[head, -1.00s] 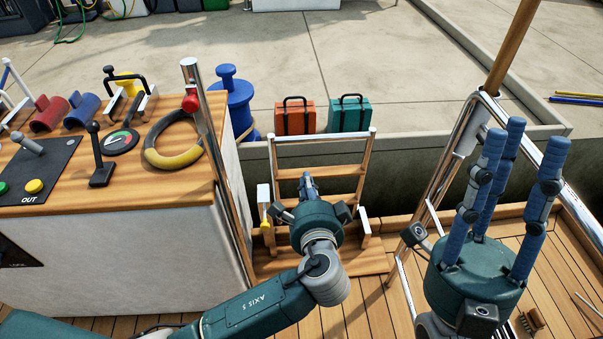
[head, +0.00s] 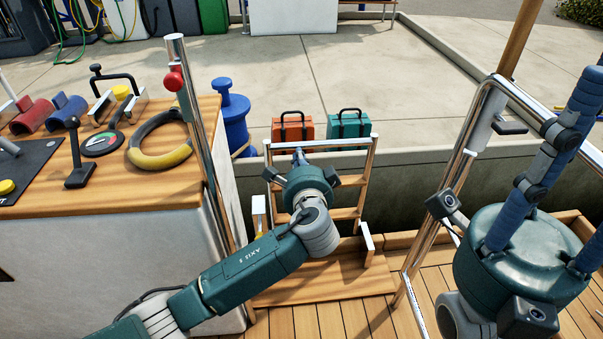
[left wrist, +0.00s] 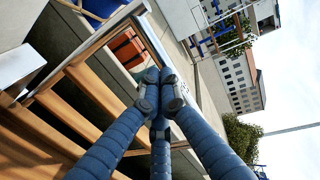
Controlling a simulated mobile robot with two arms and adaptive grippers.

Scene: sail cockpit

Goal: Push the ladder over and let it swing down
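The ladder (head: 345,213), with wooden rungs and a metal top bar, stands upright at the side of the deck in the head view. It also fills the left part of the left wrist view (left wrist: 95,92). My left gripper (head: 299,156) is at the ladder's upper part, just below the top bar. Its blue fingers are brought together at the tips in the left wrist view (left wrist: 152,78), with nothing seen between them. I cannot tell whether they touch the ladder. My right gripper (head: 570,145) is at the right edge, fingers spread and empty, partly out of frame.
A console (head: 130,195) with levers and a ring stands left of the ladder. A chrome rail (head: 450,185) stands to the right.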

